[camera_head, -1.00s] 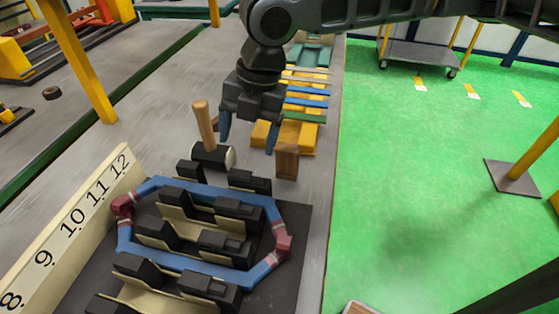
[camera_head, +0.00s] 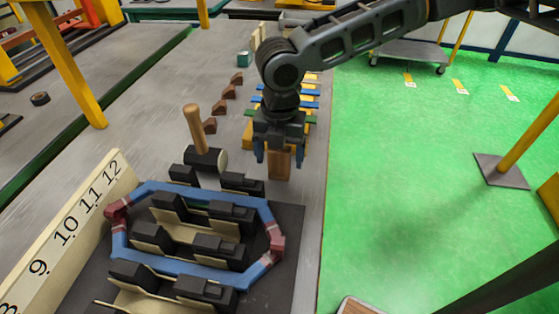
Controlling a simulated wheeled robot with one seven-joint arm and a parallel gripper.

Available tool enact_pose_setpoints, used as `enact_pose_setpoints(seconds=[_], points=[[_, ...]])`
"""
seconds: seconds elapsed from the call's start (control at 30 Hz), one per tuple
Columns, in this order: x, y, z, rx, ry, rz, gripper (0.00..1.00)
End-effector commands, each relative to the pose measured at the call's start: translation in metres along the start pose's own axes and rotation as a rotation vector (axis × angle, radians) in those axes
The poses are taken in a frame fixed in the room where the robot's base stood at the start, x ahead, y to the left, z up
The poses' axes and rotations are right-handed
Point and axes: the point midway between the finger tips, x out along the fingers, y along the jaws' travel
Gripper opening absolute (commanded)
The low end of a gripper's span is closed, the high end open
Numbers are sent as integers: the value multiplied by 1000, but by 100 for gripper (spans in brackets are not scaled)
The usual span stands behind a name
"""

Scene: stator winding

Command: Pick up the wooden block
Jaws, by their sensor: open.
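The wooden block (camera_head: 279,167) is a small brown upright block on the grey bench, near its right edge, just behind the black fixture plate. My gripper (camera_head: 279,156) points down with its two blue-grey fingers apart, one on each side of the block as seen from here. The gripper body hides the block's top. I cannot tell whether the fingers touch it or how far down they reach along it.
A mallet (camera_head: 205,155) with an upright wooden handle stands left of the block. The black fixture (camera_head: 285,222) holds a blue coil with red corners in front. A yellow rack with coloured strips (camera_head: 309,103) is behind. Small brown pieces (camera_head: 228,92) lie on the bench.

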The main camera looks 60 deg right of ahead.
Motion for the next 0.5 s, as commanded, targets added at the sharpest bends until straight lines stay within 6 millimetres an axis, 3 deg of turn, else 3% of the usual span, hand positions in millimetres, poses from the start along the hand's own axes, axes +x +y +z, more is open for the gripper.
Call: enact_pose_setpoints(seconds=[0.2, 0.5], points=[[1, 0, 0, 0, 0, 0, 81], [1, 0, 0, 0, 0, 1, 53]])
